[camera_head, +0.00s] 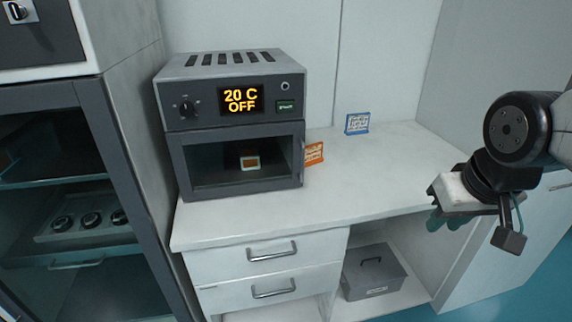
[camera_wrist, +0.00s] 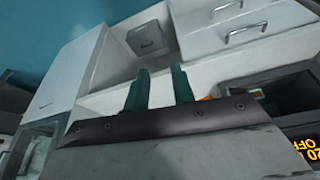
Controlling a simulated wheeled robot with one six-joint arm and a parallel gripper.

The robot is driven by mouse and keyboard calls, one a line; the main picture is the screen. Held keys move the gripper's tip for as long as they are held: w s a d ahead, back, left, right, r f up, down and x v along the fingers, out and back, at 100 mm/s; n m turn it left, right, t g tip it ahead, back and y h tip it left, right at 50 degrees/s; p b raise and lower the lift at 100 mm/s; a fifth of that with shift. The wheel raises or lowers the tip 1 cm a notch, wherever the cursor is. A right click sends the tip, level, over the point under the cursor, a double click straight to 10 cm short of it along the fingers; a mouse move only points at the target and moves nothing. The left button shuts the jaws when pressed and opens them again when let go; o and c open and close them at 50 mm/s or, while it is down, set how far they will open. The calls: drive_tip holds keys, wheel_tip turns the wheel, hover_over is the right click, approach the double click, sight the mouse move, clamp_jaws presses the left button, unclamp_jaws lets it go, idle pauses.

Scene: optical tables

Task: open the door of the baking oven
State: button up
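The baking oven (camera_head: 232,90) is a grey box on the white counter, with a display reading 20 C OFF. Its door (camera_head: 240,189) is shut, with a dark window and a vertical handle (camera_head: 302,158) along the right edge. A small white and orange item (camera_head: 249,162) shows behind the glass. My gripper (camera_head: 449,222) is far to the right of the oven, by the counter's right end. In the wrist view, its two green fingers (camera_wrist: 160,76) are apart with nothing between them. Part of the oven display (camera_wrist: 308,150) shows at that view's right edge.
An orange card (camera_head: 314,153) stands close beside the oven's door handle, and a blue card (camera_head: 357,123) stands farther back. The counter (camera_head: 350,183) is otherwise clear. Drawers (camera_head: 265,255) and a grey box (camera_head: 374,280) are below. A glass-fronted cabinet (camera_head: 155,225) stands left.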

drive_tip(key=w+a+f+n+t, duration=0.1)
drive_tip(key=w+a+f+t, duration=0.2)
drive_tip(key=w, duration=0.7)
drive_tip(key=n+t+y, duration=0.3)
drive_tip(key=t+y, duration=0.5)
drive_tip(key=t, duration=0.1)
approach(303, 166)
drive_tip(key=x, duration=1)
drive_tip(key=shift+w+a, duration=0.1)
drive_tip(key=shift+w, duration=0.15)
clamp_jaws()
